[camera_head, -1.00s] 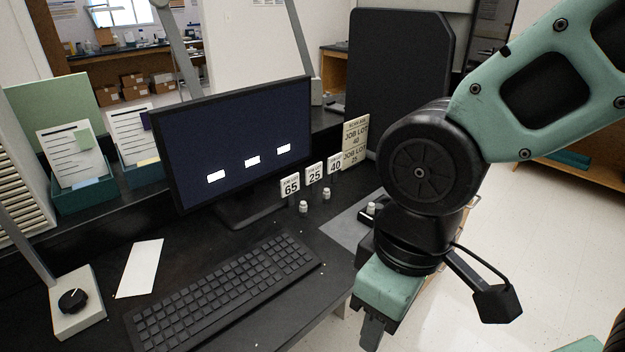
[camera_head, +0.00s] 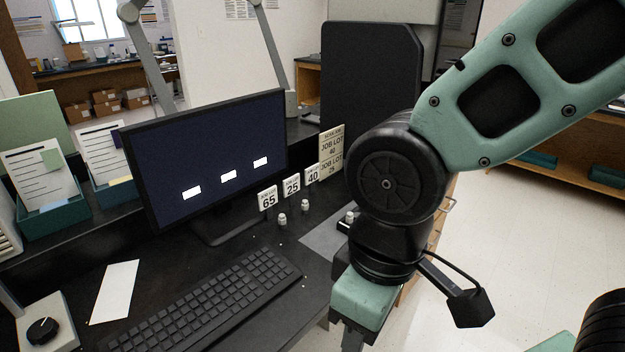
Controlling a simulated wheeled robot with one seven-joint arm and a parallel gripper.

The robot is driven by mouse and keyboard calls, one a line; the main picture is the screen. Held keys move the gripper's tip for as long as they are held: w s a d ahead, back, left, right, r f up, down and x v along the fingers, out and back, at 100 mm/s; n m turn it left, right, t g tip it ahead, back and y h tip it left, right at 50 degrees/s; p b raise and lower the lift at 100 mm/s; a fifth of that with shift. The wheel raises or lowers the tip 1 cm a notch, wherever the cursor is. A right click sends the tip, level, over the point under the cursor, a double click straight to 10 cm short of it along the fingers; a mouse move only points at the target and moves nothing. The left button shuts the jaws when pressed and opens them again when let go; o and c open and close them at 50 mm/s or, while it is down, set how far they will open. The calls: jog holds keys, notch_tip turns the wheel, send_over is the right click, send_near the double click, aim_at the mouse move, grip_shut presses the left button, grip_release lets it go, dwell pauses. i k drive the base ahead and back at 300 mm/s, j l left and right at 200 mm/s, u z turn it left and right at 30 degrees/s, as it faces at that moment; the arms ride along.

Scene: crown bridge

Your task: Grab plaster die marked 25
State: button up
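Two small pale plaster dies, one nearer (camera_head: 282,218) and one farther (camera_head: 305,205), stand on the dark bench in front of number signs. The signs read 65 (camera_head: 267,198), 25 (camera_head: 291,187) and 40 (camera_head: 312,175). No marking is legible on the dies, and I cannot tell for sure which belongs to the 25 sign. A third small pale piece (camera_head: 350,216) sits on a dark item at the grey mat, beside my arm. My gripper (camera_head: 352,340) points down at the bottom of the picture, right of the keyboard and apart from the dies. Its fingertips are cut off.
A monitor (camera_head: 210,150) stands behind the keyboard (camera_head: 205,300). A grey mat (camera_head: 322,238) lies at the bench's right. A white sheet (camera_head: 114,292) lies left. Open floor is at right.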

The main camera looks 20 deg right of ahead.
aim_at(305, 209)
jog(key=i+l+u, duration=0.45)
jog(key=l+u, duration=0.15)
jog(key=i+l+u, duration=0.15)
jog(key=l+u, duration=0.2)
jog(key=l, duration=0.2)
